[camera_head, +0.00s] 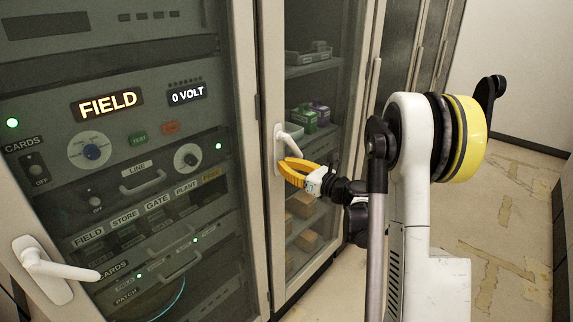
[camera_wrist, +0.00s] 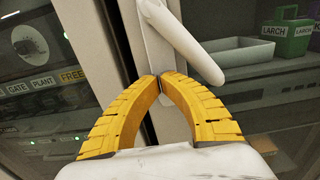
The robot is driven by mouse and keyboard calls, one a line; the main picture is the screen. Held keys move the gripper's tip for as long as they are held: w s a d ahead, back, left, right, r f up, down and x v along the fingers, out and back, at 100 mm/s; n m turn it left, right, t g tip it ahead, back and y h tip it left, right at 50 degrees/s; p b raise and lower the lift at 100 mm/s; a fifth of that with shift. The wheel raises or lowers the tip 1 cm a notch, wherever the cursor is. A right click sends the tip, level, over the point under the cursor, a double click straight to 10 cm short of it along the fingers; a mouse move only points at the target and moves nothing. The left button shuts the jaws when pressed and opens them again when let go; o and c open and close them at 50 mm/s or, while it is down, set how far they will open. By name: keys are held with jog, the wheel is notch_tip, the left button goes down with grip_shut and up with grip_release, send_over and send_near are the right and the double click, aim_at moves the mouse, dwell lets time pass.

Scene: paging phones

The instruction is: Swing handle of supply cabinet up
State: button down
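The supply cabinet (camera_head: 266,60) has a glass door with shelves behind it. Its white lever handle (camera_head: 291,143) slopes down to the right from a white mount on the door's left frame. In the wrist view the handle (camera_wrist: 190,45) crosses the upper middle, with its free end at the right. My gripper (camera_head: 281,168) has yellow fingers and is just below the handle. In the wrist view the gripper's fingertips (camera_wrist: 160,79) meet beneath the lever, near the lower mount, with nothing visible between them. I cannot tell whether they touch the handle.
An electronics cabinet (camera_head: 150,120) with lit panels stands at left, with its own white handle (camera_head: 50,268). Green and purple boxes (camera_head: 312,117) are behind the supply cabinet's glass. More grey doors (camera_head: 415,60) stand behind. The worn floor (camera_head: 500,220) at right is open.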

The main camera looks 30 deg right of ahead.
jog(key=shift+s+a+f+b, duration=0.15)
jog(key=shift+a+f+b, duration=0.15)
jog(key=shift+a+f, duration=0.15)
jog(key=b+v, duration=0.1)
jog(key=v, duration=0.8)
jog(key=shift+r, duration=0.25)
notch_tip(320, 180, up, 16)
jog(key=s+a+m+t+h, duration=0.15)
jog(key=m+h, duration=0.95)
jog(key=m, duration=1.2)
jog(key=s+a+f+m+g+y, duration=0.4)
jog(key=s+a+f+m+g, duration=0.7)
jog(key=s+a+f+m, duration=0.6)
jog(key=s+a+f, duration=0.1)
jog(key=s+a, duration=0.1)
jog(key=s, duration=0.3)
jog(key=shift+s+a+f+y, duration=0.2)
jog(key=shift+a+f+y, duration=0.1)
jog(key=shift+y, duration=0.1)
